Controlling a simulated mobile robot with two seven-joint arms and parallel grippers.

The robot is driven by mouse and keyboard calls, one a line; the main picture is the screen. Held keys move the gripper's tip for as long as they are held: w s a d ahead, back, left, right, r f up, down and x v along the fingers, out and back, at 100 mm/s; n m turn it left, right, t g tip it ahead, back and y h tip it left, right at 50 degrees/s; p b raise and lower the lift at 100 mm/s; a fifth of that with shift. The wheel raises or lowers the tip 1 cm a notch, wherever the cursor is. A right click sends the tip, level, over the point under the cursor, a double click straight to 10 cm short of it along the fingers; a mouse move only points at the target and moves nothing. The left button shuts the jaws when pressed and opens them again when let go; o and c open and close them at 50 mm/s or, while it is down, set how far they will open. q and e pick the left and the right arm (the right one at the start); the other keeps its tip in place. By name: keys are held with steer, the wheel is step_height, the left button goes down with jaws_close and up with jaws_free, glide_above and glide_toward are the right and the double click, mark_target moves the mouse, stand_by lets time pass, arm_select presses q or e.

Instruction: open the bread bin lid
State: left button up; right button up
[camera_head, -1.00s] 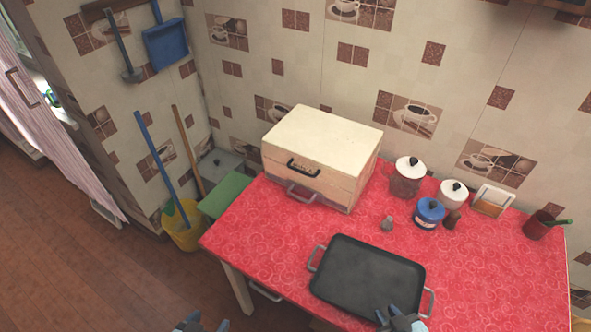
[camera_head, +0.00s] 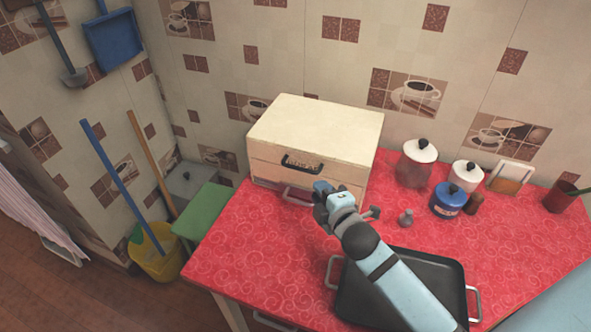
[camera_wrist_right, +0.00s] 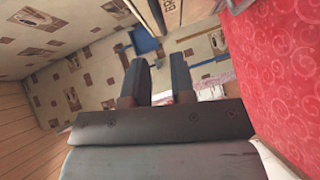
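The cream bread bin (camera_head: 315,125) stands on the red counter against the tiled wall. Its lid is down, with a dark handle (camera_head: 301,164) on the front. A second, grey handle (camera_head: 297,196) shows lower on the front, partly behind my right gripper (camera_head: 323,191). My right gripper is in front of the bin's lower right front, not visibly touching it. In the right wrist view its two fingers (camera_wrist_right: 157,82) are apart with nothing between them. A corner of the bin (camera_wrist_right: 174,12) shows at the top there. My left gripper is out of view.
A black tray (camera_head: 352,300) lies on the counter (camera_head: 250,235) under my right arm. Several jars, including a blue one (camera_head: 448,203), and a small grey shaker (camera_head: 406,218) stand right of the bin. The counter's left front is clear.

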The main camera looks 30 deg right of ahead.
mark_target(303, 171)
steer(key=w, duration=0.3)
steer(key=w+f, duration=0.1)
steer(key=w, duration=0.6)
steer(key=shift+w+d+f, duration=0.2)
steer(key=shift+w+f, duration=0.1)
jaws_close()
